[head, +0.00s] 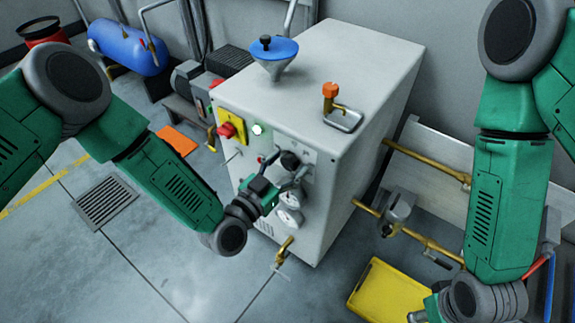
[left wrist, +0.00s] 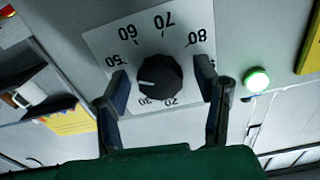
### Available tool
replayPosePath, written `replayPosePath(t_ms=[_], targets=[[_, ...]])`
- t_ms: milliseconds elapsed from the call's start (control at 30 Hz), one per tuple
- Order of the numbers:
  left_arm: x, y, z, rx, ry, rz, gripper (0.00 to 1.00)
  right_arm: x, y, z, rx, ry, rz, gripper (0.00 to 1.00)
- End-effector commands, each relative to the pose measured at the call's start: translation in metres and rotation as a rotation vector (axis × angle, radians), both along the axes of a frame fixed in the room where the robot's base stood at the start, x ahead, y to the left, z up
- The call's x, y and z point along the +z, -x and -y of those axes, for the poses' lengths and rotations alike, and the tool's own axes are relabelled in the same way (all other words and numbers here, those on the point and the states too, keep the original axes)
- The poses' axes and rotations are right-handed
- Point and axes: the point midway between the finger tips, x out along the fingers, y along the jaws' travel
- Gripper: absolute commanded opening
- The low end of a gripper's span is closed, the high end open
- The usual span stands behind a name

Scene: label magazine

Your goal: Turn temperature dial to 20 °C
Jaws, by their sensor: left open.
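The temperature dial (head: 289,160) is a black round knob on the front of the grey machine. In the left wrist view, the dial (left wrist: 160,80) sits on a white numbered plate (left wrist: 105,40). Its white mark points left, between the 50 and the 30; the label there is hidden by a finger. My left gripper (left wrist: 163,84) is open, with one finger on each side of the dial; I cannot tell whether they touch it. It also shows in the head view (head: 281,183). My right gripper is mostly cut off at the bottom right.
A lit green lamp (left wrist: 257,80) and a red button on a yellow plate (head: 230,126) are near the dial. White round fittings (head: 289,207) and a brass tap (head: 284,250) are below it. A yellow tray (head: 388,292) lies at the right.

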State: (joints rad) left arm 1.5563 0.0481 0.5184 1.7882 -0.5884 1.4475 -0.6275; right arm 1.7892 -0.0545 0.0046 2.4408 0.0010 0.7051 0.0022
Motion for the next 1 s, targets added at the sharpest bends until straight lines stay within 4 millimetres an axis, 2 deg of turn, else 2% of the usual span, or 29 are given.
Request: replayPosePath(t_ms=[200, 233, 300, 367, 733, 1000], targets=[[0.0004, -0.0004, 0.0008, 0.000, 0.000, 0.000, 0.56, 0.0001, 0.0000, -0.0001, 0.000, 0.000, 0.000, 0.40], [0.0004, -0.0003, 0.0008, 0.000, 0.000, 0.000, 0.49, 0.0002, 0.0000, -0.0001, 0.000, 0.000, 0.000, 0.40], [0.0004, -0.0003, 0.0008, 0.000, 0.000, 0.000, 0.24, 0.0002, 0.0000, -0.0001, 0.000, 0.000, 0.000, 0.40], [0.0004, -0.0004, 0.0007, 0.000, -0.001, 0.001, 0.06, 0.0001, 0.0000, -0.0001, 0.000, 0.000, 0.000, 0.40], [0.0004, -0.0004, 0.0006, 0.000, 0.028, -0.021, 0.07, 0.0004, 0.0000, -0.0001, 0.000, 0.000, 0.000, 0.40], [0.0008, -0.0007, 0.0004, 0.001, 0.157, -0.113, 0.07, 0.0010, 0.0000, -0.0001, 0.000, 0.000, 0.000, 0.40]])
